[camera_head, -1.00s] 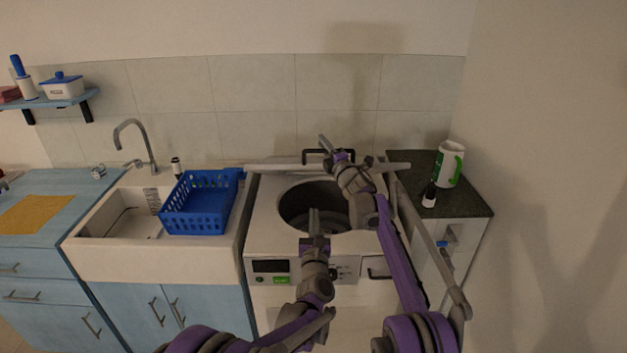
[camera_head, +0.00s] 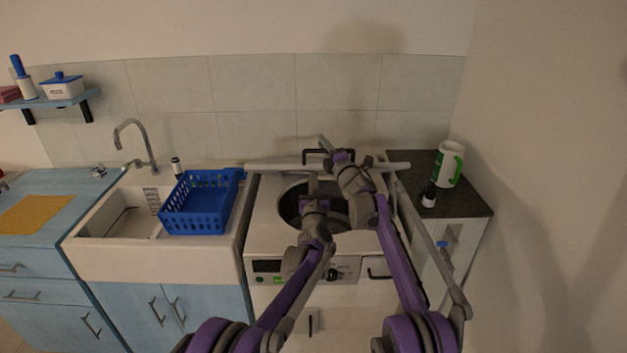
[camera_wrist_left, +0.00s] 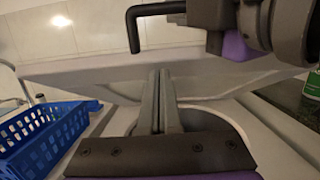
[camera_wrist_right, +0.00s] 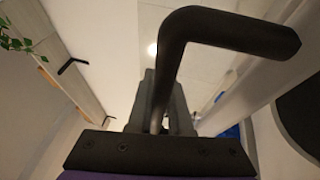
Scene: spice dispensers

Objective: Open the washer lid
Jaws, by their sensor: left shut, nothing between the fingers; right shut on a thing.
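The washer (camera_head: 262,225) is white with a round dark opening (camera_head: 290,212) in its top. Its lid (camera_head: 275,167) is raised and shows nearly edge-on at the back; its face also shows in the left wrist view (camera_wrist_left: 85,75). A black lid handle (camera_head: 308,155) stands above the lid's edge. My right gripper (camera_head: 324,145) is shut on this handle, which crosses between its fingers in the right wrist view (camera_wrist_right: 225,30). My left gripper (camera_head: 312,183) is shut and empty over the opening, in front of the lid. Whether its tips touch the lid I cannot tell.
A blue basket (camera_head: 198,222) sits on the white sink (camera_head: 100,255) left of the washer. A dark counter (camera_head: 470,203) on the right holds a white and green container (camera_head: 447,165) and a small dark bottle (camera_head: 429,195). The tiled wall (camera_head: 250,110) is close behind the lid.

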